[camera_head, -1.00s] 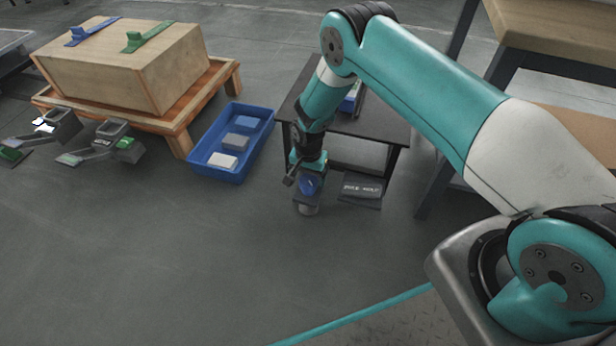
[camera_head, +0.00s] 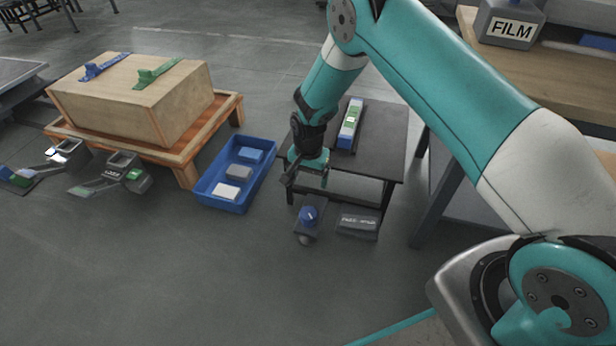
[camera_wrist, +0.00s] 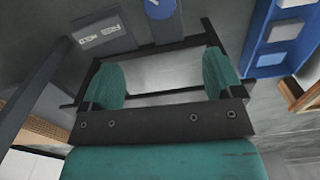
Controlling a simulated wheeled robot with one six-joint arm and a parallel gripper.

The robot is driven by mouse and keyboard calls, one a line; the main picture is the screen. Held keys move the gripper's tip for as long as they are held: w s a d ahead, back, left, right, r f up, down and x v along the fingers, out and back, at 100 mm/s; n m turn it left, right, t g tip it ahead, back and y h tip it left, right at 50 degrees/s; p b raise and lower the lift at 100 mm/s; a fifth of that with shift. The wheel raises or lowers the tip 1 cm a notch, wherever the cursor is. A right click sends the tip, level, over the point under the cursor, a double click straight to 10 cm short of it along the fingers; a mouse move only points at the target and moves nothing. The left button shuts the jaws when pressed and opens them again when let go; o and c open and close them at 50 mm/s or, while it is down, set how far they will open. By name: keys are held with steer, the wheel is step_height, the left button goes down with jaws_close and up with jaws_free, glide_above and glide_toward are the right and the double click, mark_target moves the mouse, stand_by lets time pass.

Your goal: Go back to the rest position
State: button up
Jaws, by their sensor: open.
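My gripper (camera_head: 307,180) hangs at the front left edge of the dark table, above and just behind a small dark panel with a blue knob (camera_head: 309,214). In the wrist view the two teal fingers (camera_wrist: 163,78) stand wide apart with nothing between them. The blue knob also shows at the top of the wrist view (camera_wrist: 158,8), beyond the fingers. My arm reaches in from the right and is bent high over the table.
The dark table (camera_head: 385,150) carries a strip with green and white parts (camera_head: 350,122). A labelled grey plate (camera_head: 358,223) is beside the knob panel. A blue bin (camera_head: 213,200) with several blocks stands left. A large wooden box (camera_head: 140,98) rests on a pallet. A workbench (camera_head: 560,65) stands right.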

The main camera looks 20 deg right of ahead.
steer(key=s+a+r+n+y, duration=0.1)
steer(key=s+a+r+n, duration=0.15)
steer(key=r, duration=0.65)
steer(key=s+a+r+n+y+p, duration=0.15)
steer(key=s+r, duration=0.25)
steer(key=r, duration=0.4)
steer(key=s+a+r+n, duration=0.1)
steer(key=s+r+n, duration=0.2)
steer(key=r, duration=0.6)
steer(key=s+r+n+y+p, duration=0.1)
steer(key=s+r+n, duration=0.4)
steer(key=s, duration=0.5)
steer(key=s+r+n+y, duration=0.1)
steer(key=s+r+n, duration=0.2)
steer(key=s+r, duration=0.65)
step_height(320, 180, up, 36)
steer(key=s+p, duration=0.2)
steer(key=p, duration=3.6)
steer(key=shift+d, duration=0.2)
